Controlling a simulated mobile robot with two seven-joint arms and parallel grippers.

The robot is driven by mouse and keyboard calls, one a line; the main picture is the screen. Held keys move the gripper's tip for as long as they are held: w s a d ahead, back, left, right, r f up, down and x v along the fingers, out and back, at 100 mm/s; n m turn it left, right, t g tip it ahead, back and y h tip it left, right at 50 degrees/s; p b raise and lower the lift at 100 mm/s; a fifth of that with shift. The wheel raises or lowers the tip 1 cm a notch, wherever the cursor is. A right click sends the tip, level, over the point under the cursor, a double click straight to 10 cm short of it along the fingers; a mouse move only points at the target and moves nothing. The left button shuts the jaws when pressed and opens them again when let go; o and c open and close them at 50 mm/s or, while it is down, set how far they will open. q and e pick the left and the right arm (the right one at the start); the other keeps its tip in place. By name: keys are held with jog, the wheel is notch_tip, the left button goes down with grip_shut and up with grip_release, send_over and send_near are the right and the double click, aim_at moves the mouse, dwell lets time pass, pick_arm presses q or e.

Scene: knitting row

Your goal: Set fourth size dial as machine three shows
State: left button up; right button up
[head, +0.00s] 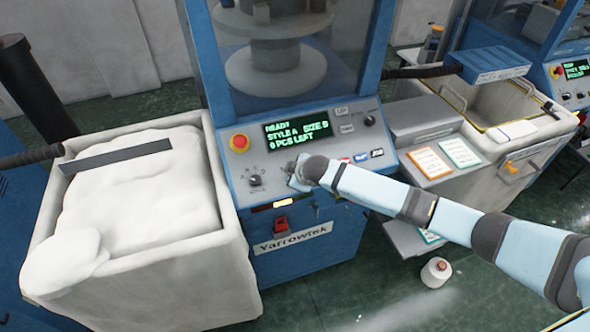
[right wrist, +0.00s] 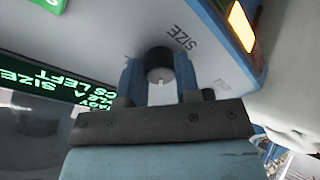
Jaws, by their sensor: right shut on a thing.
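The SIZE dial (right wrist: 160,66) is a dark round knob with a light mark, on the sloped panel of the Yarrowtek machine (head: 333,208). My right gripper (head: 298,174) has its blue fingers on either side of this knob and is shut on it. In the head view the gripper mostly hides the dial. The green display (head: 297,134) reads READY, STYLE A, SIZE and a blurred digit, and 0 PCS LEFT. No machine number is legible. My left gripper is out of view.
A STYLE-side knob (head: 254,180) and red stop button (head: 239,142) lie left of my gripper. Another machine's display (head: 575,68) at far right is too small to read. A white-filled bin (head: 160,255) stands left; a yarn cone (head: 436,272) is on the floor.

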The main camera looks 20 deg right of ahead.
jog(key=shift+n, duration=0.5)
jog(key=o, duration=0.9)
jog(key=b+v, duration=0.1)
jog(key=v, duration=1.2)
jog(key=shift+s+r, duration=0.15)
jog(key=shift+r, duration=0.25)
jog(key=s+a+f+m+y, duration=0.2)
jog(key=s+a+f+y, duration=0.1)
jog(key=s+a+f, duration=0.25)
jog(key=s+d+f+m+t, duration=0.1)
jog(key=s+f+m, duration=0.1)
jog(key=s, duration=0.5)
jog(key=s+d+f+m+t+h, duration=0.1)
jog(key=s+f+m, duration=0.2)
jog(key=s+f, duration=0.2)
jog(key=s+d+f+m, duration=0.2)
jog(key=s+f, duration=0.2)
jog(key=s, duration=0.4)
jog(key=shift+s+m+t+h, duration=0.3)
jog(key=shift+s+t+h, duration=0.05)
jog(key=shift+t+h, duration=0.05)
